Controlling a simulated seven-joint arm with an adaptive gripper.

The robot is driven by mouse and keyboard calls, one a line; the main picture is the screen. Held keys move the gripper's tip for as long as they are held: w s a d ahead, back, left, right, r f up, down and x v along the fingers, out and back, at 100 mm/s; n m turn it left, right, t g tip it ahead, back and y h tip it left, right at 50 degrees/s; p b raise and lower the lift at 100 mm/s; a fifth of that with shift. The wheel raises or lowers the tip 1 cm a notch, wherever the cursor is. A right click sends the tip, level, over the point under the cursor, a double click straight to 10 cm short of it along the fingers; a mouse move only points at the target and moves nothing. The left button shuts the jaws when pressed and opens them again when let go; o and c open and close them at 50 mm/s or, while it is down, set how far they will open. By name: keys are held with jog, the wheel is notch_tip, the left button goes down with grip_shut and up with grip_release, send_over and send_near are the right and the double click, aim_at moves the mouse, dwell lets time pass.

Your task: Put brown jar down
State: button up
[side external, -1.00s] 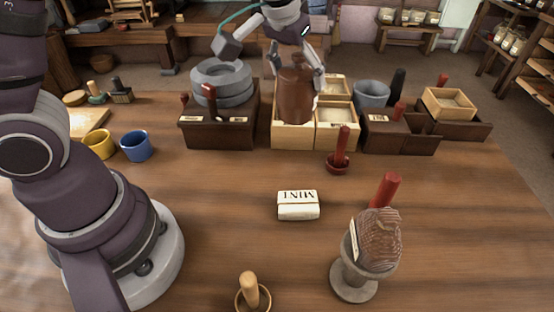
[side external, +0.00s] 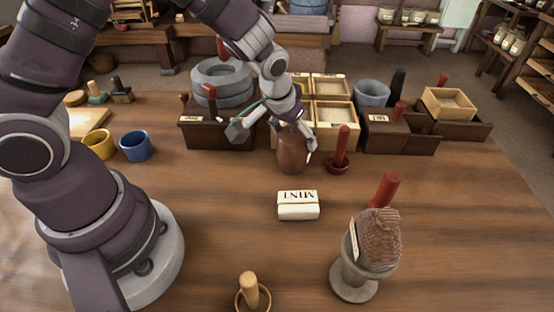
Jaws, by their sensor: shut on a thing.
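The brown jar (side external: 292,154) is upright in front of the light wooden compartment box, left of the small red mortar. My gripper (side external: 292,136) comes down from above and is shut on the jar's upper part, with a finger on each side. The fingers and wrist hide much of the jar's top. The jar's base is at or very near the table top (side external: 230,215); I cannot tell whether it touches.
The light wooden compartment box (side external: 333,113) stands just behind the jar. The red mortar with pestle (side external: 338,165) is close on its right. A white MINT packet (side external: 298,206) lies in front. A blue cup (side external: 136,146) stands left. The table is clear between cup and packet.

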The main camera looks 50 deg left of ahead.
jog(key=o, duration=1.2)
jog(key=shift+f, duration=0.1)
jog(key=a+v, duration=0.1)
jog(key=v, duration=1.1)
jog(key=s+a+r, duration=0.1)
jog(key=s, duration=0.2)
jog(key=s+r+m, duration=0.1)
jog(key=s+r, duration=0.1)
jog(key=s, duration=0.2)
jog(key=s+a+r+m+t, duration=0.1)
jog(key=s, duration=0.3)
jog(key=shift+s+a+r+h, duration=0.2)
jog(key=shift+a+h, duration=0.1)
jog(key=shift+h, duration=0.1)
